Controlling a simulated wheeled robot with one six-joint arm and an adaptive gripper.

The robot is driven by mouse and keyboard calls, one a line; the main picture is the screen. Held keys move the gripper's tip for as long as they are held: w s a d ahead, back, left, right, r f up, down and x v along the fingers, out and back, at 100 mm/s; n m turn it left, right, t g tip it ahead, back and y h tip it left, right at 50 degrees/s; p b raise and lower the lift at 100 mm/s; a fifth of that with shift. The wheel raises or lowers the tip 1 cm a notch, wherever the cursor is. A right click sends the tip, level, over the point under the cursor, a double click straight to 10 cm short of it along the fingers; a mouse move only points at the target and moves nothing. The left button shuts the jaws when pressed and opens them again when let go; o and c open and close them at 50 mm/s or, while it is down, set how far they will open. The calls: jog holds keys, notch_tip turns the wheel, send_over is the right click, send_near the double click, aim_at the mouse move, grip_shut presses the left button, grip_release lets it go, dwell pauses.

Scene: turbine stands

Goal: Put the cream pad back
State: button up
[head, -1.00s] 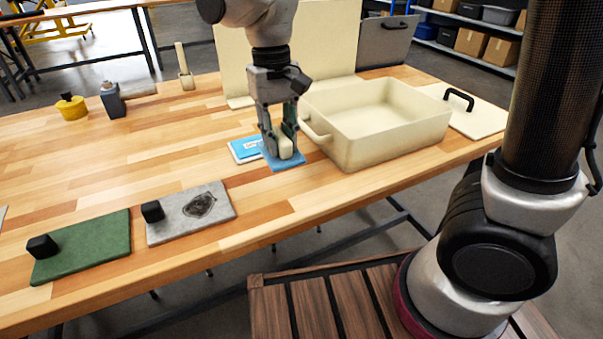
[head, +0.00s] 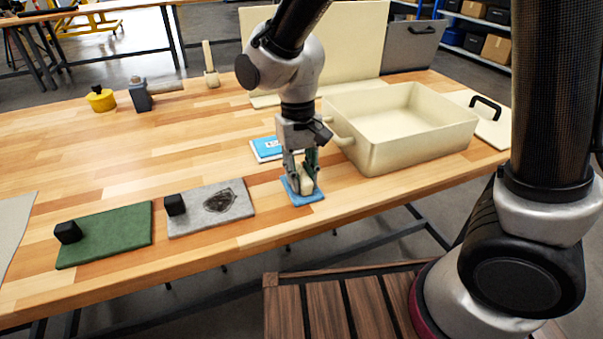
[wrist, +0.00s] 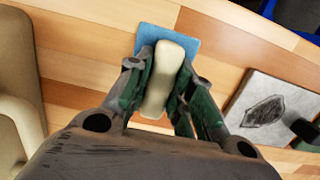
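My gripper (head: 302,180) is at the front edge of the table, left of the cream bin. Its fingers close on both sides of a cream pad (head: 307,187), a rounded block that also shows in the wrist view (wrist: 165,72). A flat blue piece (head: 302,199) lies under the block, and in the wrist view (wrist: 150,36) it extends beyond the block's far end. I cannot tell whether the blue piece touches the table. The fingers hide part of the block.
A blue-and-white booklet (head: 267,150) lies behind the gripper. The cream bin (head: 420,147) stands to the right. Grey (head: 238,192) and green (head: 125,230) slabs with black knobs lie left. A hammer (head: 140,95) and yellow pot (head: 100,100) are at the back left.

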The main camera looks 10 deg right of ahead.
aim_at(299, 168)
jog(key=o, duration=0.4)
notch_tip(299, 168, up, 12)
jog(key=w, duration=0.1)
jog(key=s+d+r+m+t+y, duration=0.1)
jog(key=d+r, duration=0.2)
jog(key=d, duration=0.6)
jog(key=d+r+m+t, duration=0.1)
jog(key=d+r+t, duration=0.15)
jog(key=d, duration=0.65)
jog(key=s+d+m+t, duration=0.1)
jog(key=s+d+t, duration=0.1)
jog(key=s+d, duration=0.7)
jog(key=d, duration=0.3)
jog(key=shift+d+r+h, duration=0.2)
jog(key=shift+d+h, duration=0.1)
jog(key=shift+d, duration=0.1)
jog(key=shift+s, duration=0.1)
